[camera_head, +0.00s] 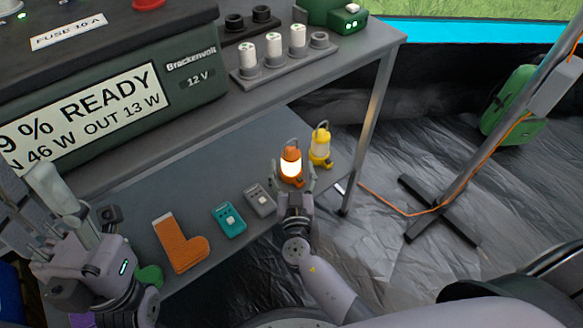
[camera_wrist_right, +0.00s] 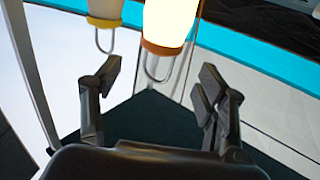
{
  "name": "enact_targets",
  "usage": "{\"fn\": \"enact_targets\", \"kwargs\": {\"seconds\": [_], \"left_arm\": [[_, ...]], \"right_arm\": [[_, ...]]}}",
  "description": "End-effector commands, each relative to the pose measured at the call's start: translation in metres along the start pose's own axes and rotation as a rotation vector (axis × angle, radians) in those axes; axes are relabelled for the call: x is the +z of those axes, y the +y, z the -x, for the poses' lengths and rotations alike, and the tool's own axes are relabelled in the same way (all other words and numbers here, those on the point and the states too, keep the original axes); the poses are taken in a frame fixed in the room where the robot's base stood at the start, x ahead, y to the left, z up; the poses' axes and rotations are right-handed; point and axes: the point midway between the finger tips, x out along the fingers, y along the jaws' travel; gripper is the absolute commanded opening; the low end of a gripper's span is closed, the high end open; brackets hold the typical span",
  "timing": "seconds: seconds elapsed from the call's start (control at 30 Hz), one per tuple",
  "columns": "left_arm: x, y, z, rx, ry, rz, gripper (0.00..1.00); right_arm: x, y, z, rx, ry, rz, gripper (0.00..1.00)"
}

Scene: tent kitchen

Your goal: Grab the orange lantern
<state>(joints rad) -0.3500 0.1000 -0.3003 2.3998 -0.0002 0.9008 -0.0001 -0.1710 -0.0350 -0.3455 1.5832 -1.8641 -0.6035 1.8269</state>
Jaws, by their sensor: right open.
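The orange lantern (camera_head: 291,163), lit, stands upright on the lower shelf of the grey table. My right gripper (camera_head: 295,178) is open at the lantern's near side, its fingers spread to either side of it in the head view. In the right wrist view the glowing orange lantern (camera_wrist_right: 168,25) shows at the top, its wire handle hanging down in the picture, beyond the open right gripper (camera_wrist_right: 160,90). I cannot tell whether a finger touches it. My left gripper (camera_head: 75,215) is at the lower left, away from the lantern; its jaw opening is unclear.
A yellow lantern (camera_head: 321,146) stands close behind and right of the orange one. A grey device (camera_head: 260,199), a teal device (camera_head: 228,219) and an orange boot-shaped item (camera_head: 180,243) lie left on the shelf. A table leg (camera_head: 366,125) rises at right.

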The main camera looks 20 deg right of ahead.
Motion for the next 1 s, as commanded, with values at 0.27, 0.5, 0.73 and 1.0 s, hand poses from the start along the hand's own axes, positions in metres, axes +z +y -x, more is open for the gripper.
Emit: {"fn": "enact_targets", "kwargs": {"seconds": [0.27,0.5,0.73,1.0], "left_arm": [[0.0,0.0,0.0,0.0,-0.001,0.0,0.4],[0.001,0.0,0.001,0.0,-0.002,0.001,0.4],[0.001,0.0,0.001,0.0,-0.002,0.001,0.4],[0.001,0.0,0.001,0.0,-0.002,0.0,0.4]], "right_arm": [[-0.002,0.001,-0.028,0.002,0.001,-0.001,0.67],[-0.001,0.001,-0.056,0.0,-0.001,-0.001,0.67],[-0.001,0.001,-0.057,-0.001,-0.001,0.0,0.67],[-0.001,0.001,-0.057,-0.001,-0.001,0.0,0.51]]}}
